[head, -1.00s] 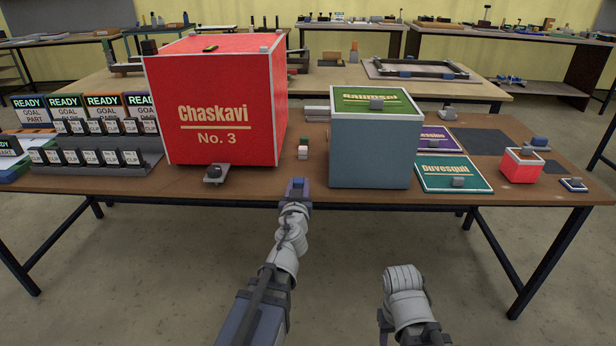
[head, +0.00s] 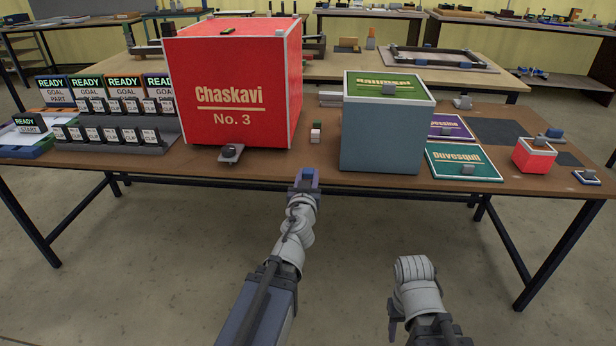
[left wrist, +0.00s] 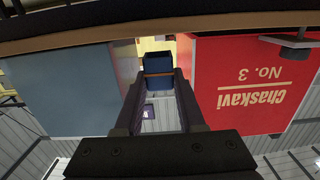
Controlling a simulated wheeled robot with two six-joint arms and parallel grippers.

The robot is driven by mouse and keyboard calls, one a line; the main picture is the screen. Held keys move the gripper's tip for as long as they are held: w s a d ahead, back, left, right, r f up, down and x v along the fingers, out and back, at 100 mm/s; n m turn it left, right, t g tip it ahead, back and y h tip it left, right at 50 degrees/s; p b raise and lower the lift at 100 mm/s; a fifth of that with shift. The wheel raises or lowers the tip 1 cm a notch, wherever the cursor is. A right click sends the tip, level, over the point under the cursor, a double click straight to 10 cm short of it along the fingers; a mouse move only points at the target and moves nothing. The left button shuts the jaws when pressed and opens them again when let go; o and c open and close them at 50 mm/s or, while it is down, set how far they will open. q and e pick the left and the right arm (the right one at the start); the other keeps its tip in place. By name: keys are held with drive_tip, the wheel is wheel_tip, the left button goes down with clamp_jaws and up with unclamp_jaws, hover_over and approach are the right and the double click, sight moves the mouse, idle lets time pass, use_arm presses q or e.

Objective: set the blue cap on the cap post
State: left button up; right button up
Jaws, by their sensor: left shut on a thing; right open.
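The blue cap (head: 307,173) is a small blue block held between the fingers of my left gripper (head: 307,180), which is shut on it. The left wrist view also shows the blue cap (left wrist: 158,68) at the fingertips. This gripper is at the table's front edge, between the red Chaskavi box and the grey-blue box. A small grey plate with a dark rounded knob (head: 230,152) lies in front of the red box; I cannot tell whether it is the cap post. My right gripper (head: 416,322) is low at the bottom, away from the table, open and empty.
Card racks (head: 118,145) stand at far left. A teal panel (head: 464,163) and small red box (head: 534,156) are at right.

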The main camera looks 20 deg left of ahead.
sight(308, 174)
use_arm(q)
drive_tip(key=shift+r, duration=0.2)
clamp_jaws()
drive_tip(key=shift+r+p, duration=0.8)
drive_tip(key=shift+p, duration=0.2)
drive_tip(key=shift+o, duration=2.3)
unclamp_jaws()
clamp_jaws()
wheel_tip(308, 174, up, 4)
drive_tip(key=p, duration=0.4)
